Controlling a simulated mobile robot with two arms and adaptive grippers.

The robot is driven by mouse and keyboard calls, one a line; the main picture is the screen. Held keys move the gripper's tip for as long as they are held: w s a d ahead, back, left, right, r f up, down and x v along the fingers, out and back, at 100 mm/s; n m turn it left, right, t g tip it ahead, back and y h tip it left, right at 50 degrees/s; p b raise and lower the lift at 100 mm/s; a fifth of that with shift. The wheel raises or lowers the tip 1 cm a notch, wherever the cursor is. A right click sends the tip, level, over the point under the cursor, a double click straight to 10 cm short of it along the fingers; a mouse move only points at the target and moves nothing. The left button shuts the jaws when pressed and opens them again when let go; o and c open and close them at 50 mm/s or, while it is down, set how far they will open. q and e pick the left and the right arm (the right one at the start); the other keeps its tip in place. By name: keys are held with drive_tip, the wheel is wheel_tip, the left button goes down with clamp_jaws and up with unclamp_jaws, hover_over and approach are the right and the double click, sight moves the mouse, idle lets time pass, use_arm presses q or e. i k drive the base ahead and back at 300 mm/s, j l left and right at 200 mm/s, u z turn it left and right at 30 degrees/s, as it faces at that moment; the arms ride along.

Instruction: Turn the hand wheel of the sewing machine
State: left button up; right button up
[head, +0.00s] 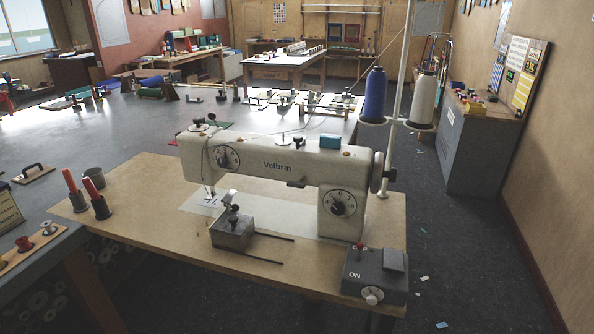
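The white sewing machine (270,168), marked "Velbrin", stands on a wooden table (140,205) in the head view. Its hand wheel (377,172) is at the right end of the upper arm, seen nearly edge-on. A small dark knob (390,174) sticks out to the right of the wheel. Two dials show on the machine's front, one at the left and one on the right column. Neither of my grippers is in view.
A grey control box (374,276) marked "ON" sits at the table's front right corner. A thread stand with a blue spool (375,95) and a white spool (423,99) rises behind the wheel. Open floor (450,250) lies to the right, before a grey cabinet (478,145).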

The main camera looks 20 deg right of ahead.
sight(377, 173)
drive_tip(key=l+u, duration=0.25)
drive_tip(key=u, duration=0.2)
drive_tip(key=l+u, duration=0.25)
drive_tip(key=u, duration=0.15)
drive_tip(key=l+u, duration=0.3)
drive_tip(key=u, duration=0.15)
drive_tip(key=l+u, duration=0.2)
drive_tip(key=u, duration=0.2)
drive_tip(key=k+l, duration=0.15)
drive_tip(key=l, duration=0.2)
drive_tip(key=k+l, duration=0.2)
drive_tip(key=l, duration=0.15)
drive_tip(key=k+l, duration=0.15)
drive_tip(key=l, duration=0.25)
drive_tip(key=k+l, duration=0.15)
drive_tip(key=l, duration=0.2)
drive_tip(key=k+l, duration=0.15)
drive_tip(key=l, duration=0.2)
drive_tip(key=k+l, duration=0.2)
drive_tip(key=l, duration=0.15)
drive_tip(key=k+l, duration=0.15)
drive_tip(key=l, duration=0.2)
drive_tip(key=k+l, duration=0.15)
drive_tip(key=l, duration=0.25)
